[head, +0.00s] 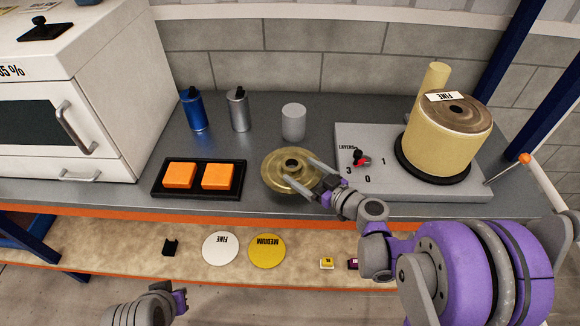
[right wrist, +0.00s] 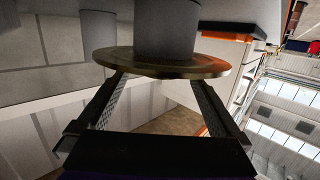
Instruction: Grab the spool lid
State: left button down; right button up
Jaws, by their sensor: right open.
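The spool lid is a round brass disc (head: 275,172) with a dark hole in its raised middle, at the centre of the grey bench. My right gripper (head: 302,177) is open at its right near side, its fingers reaching to the disc. In the right wrist view, the brass disc (right wrist: 110,58) is just beyond the spread fingertips (right wrist: 158,77). I cannot tell whether they touch it. The spool (head: 440,140), cream with a brass top marked FINE, stands upright on the grey carousel base (head: 365,185). Part of my left gripper (head: 165,300) shows at the bottom left; its fingers are unclear.
A black tray (head: 198,194) with two orange blocks lies left of the lid. A grey cylinder (head: 293,122), a silver bottle (head: 238,112) and a blue bottle (head: 195,112) stand behind. A white oven (head: 110,100) is at left. A lower shelf (head: 120,245) holds white and yellow discs.

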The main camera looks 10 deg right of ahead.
aim_at(285, 159)
jog(key=shift+x, duration=1.2)
jog(key=shift+p+x, duration=0.35)
jog(key=shift+x, duration=2.4)
jog(key=shift+s+r, duration=0.1)
jog(key=shift+c, duration=0.3)
grip_shut()
